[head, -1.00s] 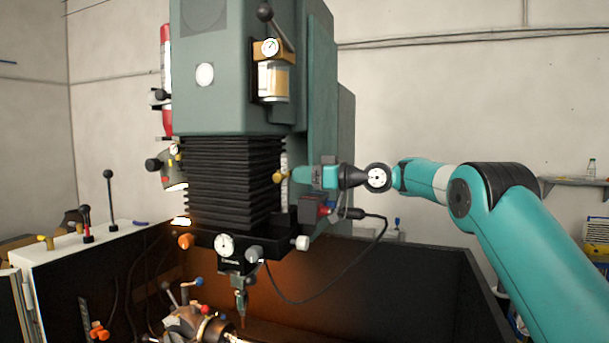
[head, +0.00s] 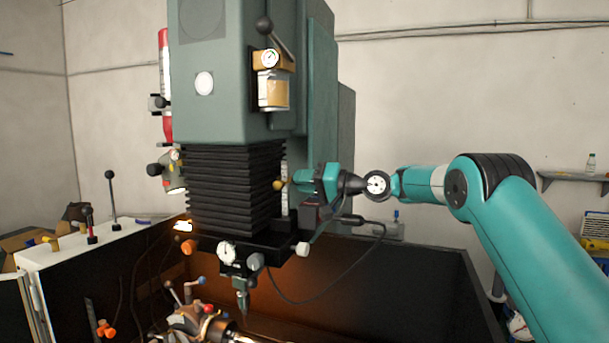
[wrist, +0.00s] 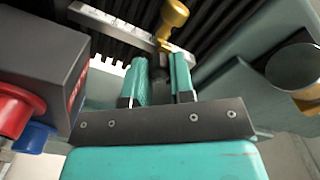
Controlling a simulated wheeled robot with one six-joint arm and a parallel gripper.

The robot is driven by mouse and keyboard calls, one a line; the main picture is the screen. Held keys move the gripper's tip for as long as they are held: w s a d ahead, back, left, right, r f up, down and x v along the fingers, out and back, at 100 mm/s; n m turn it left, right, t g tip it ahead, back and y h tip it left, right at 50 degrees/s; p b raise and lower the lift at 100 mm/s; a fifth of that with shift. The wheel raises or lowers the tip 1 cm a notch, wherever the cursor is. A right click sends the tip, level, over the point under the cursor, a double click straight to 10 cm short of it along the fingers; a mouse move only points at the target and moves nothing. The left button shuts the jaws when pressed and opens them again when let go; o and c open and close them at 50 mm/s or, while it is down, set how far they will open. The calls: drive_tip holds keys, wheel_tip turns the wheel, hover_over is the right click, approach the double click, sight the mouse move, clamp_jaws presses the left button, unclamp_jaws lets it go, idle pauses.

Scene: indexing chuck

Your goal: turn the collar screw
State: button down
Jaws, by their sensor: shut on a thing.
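The collar screw (head: 279,185) has a brass-yellow knob and sits at the right side of the black bellows, beside an upright metal scale. It also shows at the top of the wrist view (wrist: 174,18), where its stem runs down toward my fingertips. My gripper (head: 292,184) reaches in from the right. In the wrist view my two teal fingers (wrist: 161,70) are closed on a dark part at the stem below the knob. The exact contact is partly hidden by the fingers.
A dark box with red and blue buttons (wrist: 40,95) stands close on the left in the wrist view. A round metal-faced knob (wrist: 295,68) is on the right. Black bellows (head: 225,190) are beside the gripper. A black cable (head: 345,283) hangs below.

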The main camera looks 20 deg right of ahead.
drive_tip(key=m+p, duration=0.1)
drive_tip(key=m, duration=0.2)
drive_tip(key=shift+r+p, duration=0.2)
drive_tip(key=shift+p, duration=0.1)
drive_tip(key=m+p, duration=0.1)
drive_tip(key=m, duration=0.2)
drive_tip(key=shift+f+m, duration=0.1)
drive_tip(key=shift+m, duration=0.2)
drive_tip(key=m, duration=0.3)
drive_tip(key=shift+m, duration=0.3)
drive_tip(key=m, duration=1.5)
